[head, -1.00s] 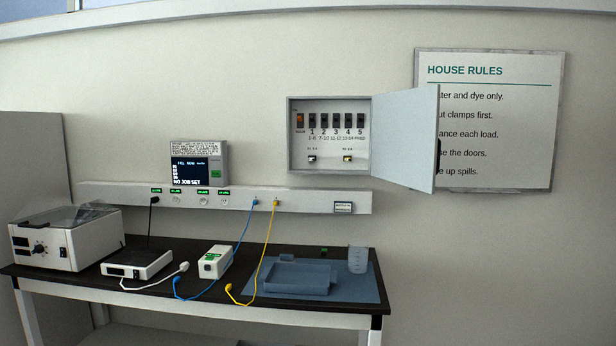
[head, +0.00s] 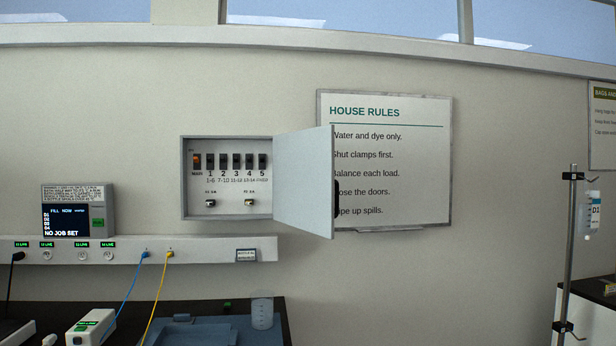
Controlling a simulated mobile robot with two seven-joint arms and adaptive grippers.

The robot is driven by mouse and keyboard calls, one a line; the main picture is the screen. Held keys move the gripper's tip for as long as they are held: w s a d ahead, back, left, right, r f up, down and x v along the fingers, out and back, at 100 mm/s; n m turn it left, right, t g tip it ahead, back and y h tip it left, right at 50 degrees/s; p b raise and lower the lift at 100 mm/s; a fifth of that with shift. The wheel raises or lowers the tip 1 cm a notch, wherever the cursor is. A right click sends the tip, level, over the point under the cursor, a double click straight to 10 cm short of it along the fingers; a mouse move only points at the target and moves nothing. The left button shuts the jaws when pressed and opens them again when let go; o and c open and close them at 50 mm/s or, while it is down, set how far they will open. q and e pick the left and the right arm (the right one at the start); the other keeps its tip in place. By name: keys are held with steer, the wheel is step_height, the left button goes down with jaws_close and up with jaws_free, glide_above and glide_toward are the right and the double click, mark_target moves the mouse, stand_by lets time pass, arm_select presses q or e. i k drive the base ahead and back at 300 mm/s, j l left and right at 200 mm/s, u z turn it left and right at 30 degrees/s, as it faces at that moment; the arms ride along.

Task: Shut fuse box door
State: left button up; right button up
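The fuse box (head: 184,180) is a grey cabinet on the wall, left of the middle of the head view. Its inside shows a red-lit main switch, a row of dark numbered breakers and two small metal parts below them. Its door (head: 303,183) stands open, hinged on the right side and swung out to the right. A dark handle (head: 336,198) shows at the door's free edge. The door covers part of the house rules board. Neither of my grippers is in view.
A bench (head: 285,318) stands below with a blue tray, a clear beaker (head: 262,311) and a white device (head: 91,327). A wall rail (head: 200,250) carries blue and yellow cables. A pole with a bag (head: 591,213) stands at the right. The house rules board (head: 420,160) hangs behind the door.

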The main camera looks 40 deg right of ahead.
mark_target(306, 191)
steer(key=i+l+u, duration=0.1)
steer(key=l, duration=0.9)
steer(key=i+l+u, duration=0.1)
steer(key=l, duration=0.9)
steer(key=i+l+u, duration=0.1)
steer(key=l, duration=0.9)
steer(key=i+l, duration=0.2)
steer(key=l, duration=0.8)
steer(key=u, duration=0.05)
